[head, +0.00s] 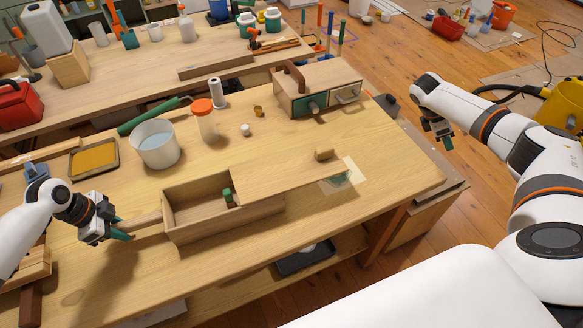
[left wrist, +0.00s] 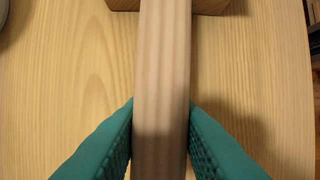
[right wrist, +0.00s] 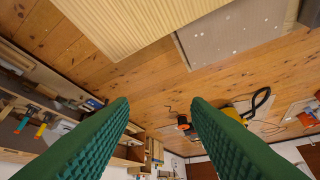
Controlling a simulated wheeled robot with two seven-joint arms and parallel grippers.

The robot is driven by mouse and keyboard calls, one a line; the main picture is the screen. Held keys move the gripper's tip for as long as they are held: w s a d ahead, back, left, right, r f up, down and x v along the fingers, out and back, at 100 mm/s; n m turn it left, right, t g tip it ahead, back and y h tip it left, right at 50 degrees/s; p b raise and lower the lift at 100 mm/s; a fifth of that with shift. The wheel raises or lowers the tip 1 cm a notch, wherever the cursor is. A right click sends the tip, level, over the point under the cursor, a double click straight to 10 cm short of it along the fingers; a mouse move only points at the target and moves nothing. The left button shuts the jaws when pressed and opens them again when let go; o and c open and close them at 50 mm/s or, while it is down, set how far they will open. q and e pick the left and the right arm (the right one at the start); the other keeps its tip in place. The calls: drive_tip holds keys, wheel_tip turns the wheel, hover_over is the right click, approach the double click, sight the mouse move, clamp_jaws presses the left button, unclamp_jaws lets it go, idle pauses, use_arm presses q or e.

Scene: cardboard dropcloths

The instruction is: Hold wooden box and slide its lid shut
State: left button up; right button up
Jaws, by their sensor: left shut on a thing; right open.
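The wooden box (head: 183,226) stands on the workbench, its left part open. A small green piece (head: 228,197) shows inside it. The lid (head: 275,184) is a flat board reaching out past the box's right end, with a wooden knob (head: 324,155) near its far end. A wooden handle (head: 146,219) sticks out from the box's left end. My left gripper (head: 121,228) is shut on this handle, which also shows between the green fingers in the left wrist view (left wrist: 162,110). My right gripper (head: 444,138) is open and empty, off the bench's right edge, well away from the lid.
Behind the box stand a white bucket (head: 156,145), an orange-lidded jar (head: 204,120) and a small drawer cabinet (head: 318,88). A yellow tray (head: 94,159) lies at left. A pale sheet (head: 347,173) lies near the lid's knob end. The bench's right corner is clear.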

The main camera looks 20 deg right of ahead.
drive_tip(key=w+a+r+n+t+y, duration=0.2)
drive_tip(key=w+a, duration=0.4)
drive_tip(key=a, duration=0.6)
wheel_tip(320, 180, up, 8)
drive_tip(key=n+t+y, duration=0.1)
drive_tip(key=n+y, duration=0.3)
hover_over(326, 150)
drive_tip(key=shift+r, duration=0.15)
drive_tip(key=shift+f, duration=4.45)
drive_tip(key=c, duration=0.8)
drive_tip(key=shift+w+a+f, duration=0.1)
drive_tip(key=shift+w+a, duration=0.05)
drive_tip(key=shift+a, duration=2.5)
